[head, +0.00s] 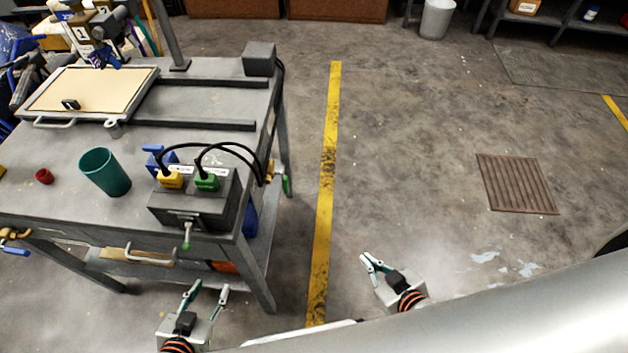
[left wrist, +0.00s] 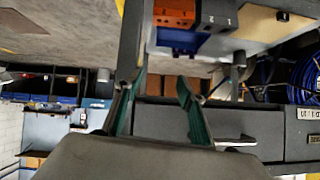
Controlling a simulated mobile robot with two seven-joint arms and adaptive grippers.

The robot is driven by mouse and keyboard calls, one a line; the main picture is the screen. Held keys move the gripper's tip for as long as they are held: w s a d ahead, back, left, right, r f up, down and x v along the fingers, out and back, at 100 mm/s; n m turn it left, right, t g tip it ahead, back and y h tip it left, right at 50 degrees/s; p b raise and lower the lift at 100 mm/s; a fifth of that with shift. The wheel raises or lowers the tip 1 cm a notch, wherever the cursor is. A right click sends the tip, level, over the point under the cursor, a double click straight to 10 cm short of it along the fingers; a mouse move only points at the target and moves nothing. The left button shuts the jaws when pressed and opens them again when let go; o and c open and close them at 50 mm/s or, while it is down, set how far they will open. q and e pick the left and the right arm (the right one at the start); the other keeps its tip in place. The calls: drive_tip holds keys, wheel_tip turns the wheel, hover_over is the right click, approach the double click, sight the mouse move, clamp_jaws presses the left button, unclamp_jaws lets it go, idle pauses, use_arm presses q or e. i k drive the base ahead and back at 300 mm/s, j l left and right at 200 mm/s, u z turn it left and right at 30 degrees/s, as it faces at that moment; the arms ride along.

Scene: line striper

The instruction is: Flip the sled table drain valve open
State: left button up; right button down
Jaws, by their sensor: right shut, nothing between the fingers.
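The grey steel sled table (head: 60,213) is at the left of the head view. At its front left corner is a brass valve (head: 10,234) with a blue lever (head: 15,250); this may be the drain valve. A short lever with a green tip (head: 187,240) hangs at the front of the dark box. A green handle (head: 287,185) is at the table's right side. My left gripper (head: 211,286) is open and empty in front of the table; its fingers also show in the left wrist view (left wrist: 160,84). My right gripper (head: 364,259) is shut and empty over the floor.
A dark box (head: 215,214) with yellow and green plugs stands on the table, beside a green cup (head: 105,173) and a red cap (head: 44,177). A framed board (head: 90,90) lies behind. The floor right of the yellow line (head: 325,190) is mostly clear.

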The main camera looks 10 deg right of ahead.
sight(285, 179)
drive_tip(key=k+l, duration=0.1)
drive_tip(key=l, duration=0.3)
drive_tip(key=k+l+u, duration=0.1)
drive_tip(key=l, duration=0.35)
drive_tip(key=k+l, duration=0.15)
drive_tip(key=l, duration=0.25)
